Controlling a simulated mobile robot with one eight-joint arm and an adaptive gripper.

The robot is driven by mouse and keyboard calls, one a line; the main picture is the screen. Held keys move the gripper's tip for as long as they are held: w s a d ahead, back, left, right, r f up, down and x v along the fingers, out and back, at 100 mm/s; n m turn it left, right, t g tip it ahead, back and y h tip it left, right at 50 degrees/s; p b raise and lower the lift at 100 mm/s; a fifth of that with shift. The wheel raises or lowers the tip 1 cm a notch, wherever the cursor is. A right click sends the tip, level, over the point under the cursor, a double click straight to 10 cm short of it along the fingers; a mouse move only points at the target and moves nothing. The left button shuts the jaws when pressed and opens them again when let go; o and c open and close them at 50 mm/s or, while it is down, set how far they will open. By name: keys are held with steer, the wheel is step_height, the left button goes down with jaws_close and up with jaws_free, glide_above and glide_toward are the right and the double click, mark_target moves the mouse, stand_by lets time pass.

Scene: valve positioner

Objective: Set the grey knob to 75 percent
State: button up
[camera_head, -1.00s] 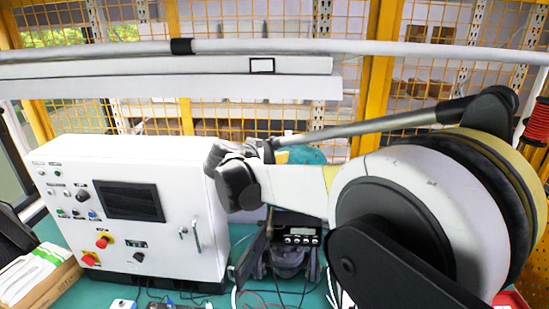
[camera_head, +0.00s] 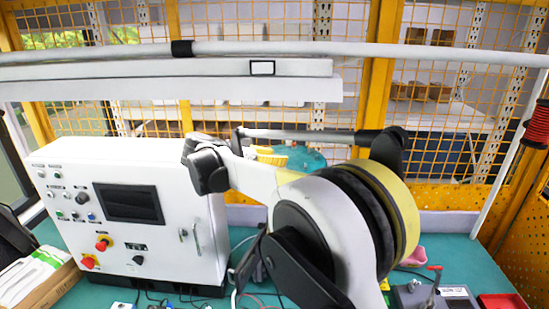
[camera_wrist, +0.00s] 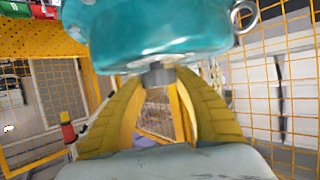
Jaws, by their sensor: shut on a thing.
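In the wrist view, the grey knob (camera_wrist: 154,73) sticks out from the underside of a teal housing (camera_wrist: 150,30). My gripper (camera_wrist: 159,82) has its two yellow ribbed fingers closed around the knob, one on each side. No scale or percent marking on the knob is readable. In the head view, part of the teal housing (camera_head: 306,159) shows behind my arm, with a yellow finger of my gripper (camera_head: 270,158) beside it. My arm hides the knob there.
A white control cabinet (camera_head: 152,230) with a dark screen, buttons and red switches stands at left on the green bench. A grey box with a display (camera_head: 437,298) and a red tray (camera_head: 502,301) lie at the right front. Yellow mesh fencing encloses the back.

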steer(key=shift+f, duration=0.15)
steer(key=o, duration=1.2)
steer(key=v, duration=1.2)
steer(key=shift+d, duration=0.15)
